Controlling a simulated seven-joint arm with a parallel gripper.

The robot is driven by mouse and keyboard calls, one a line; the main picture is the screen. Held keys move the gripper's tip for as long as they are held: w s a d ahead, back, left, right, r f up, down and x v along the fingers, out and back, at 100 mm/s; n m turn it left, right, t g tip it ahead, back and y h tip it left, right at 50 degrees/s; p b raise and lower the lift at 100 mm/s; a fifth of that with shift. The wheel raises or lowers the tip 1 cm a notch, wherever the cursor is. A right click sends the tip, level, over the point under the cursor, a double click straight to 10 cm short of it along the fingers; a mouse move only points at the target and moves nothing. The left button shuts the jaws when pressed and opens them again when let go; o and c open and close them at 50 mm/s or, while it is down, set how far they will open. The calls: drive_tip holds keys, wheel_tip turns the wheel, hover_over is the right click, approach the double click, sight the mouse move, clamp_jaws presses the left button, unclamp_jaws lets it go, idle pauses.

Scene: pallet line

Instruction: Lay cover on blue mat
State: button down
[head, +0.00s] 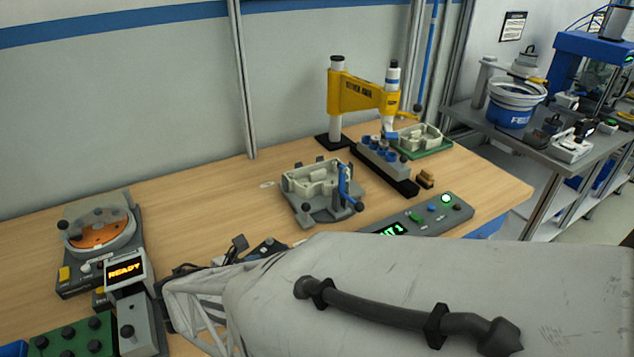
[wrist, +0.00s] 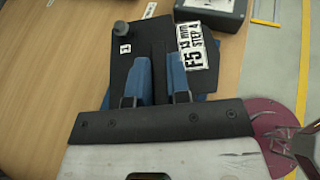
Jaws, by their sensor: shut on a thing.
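The cover (wrist: 128,68) is a dark flat plate with a grey round knob at its upper left corner and small white labels. My gripper (wrist: 160,68), with two blue fingers, is shut on a dark upright part in the middle of the cover. Blue edges that look like the blue mat (wrist: 207,97) show just past the cover's lower right and left sides. Most of the mat is hidden, and I cannot tell whether the cover touches it. In the head view my own arm hides the gripper and the cover.
In the wrist view a dark box (wrist: 222,14) stands beyond the cover, and a dark pink disc (wrist: 268,125) is at lower right. The head view shows a grey fixture (head: 315,210), a control panel (head: 418,218), a yellow stand (head: 358,95) and a READY display (head: 125,270).

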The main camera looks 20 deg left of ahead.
drive_tip(key=shift+w+a+f, duration=0.1)
drive_tip(key=shift+w+a, duration=0.7)
drive_tip(key=shift+a, duration=0.1)
drive_tip(key=shift+f, duration=1.75)
drive_tip(key=c, duration=1.1)
unclamp_jaws()
drive_tip(key=shift+f, duration=0.15)
drive_tip(key=shift+v, duration=3.85)
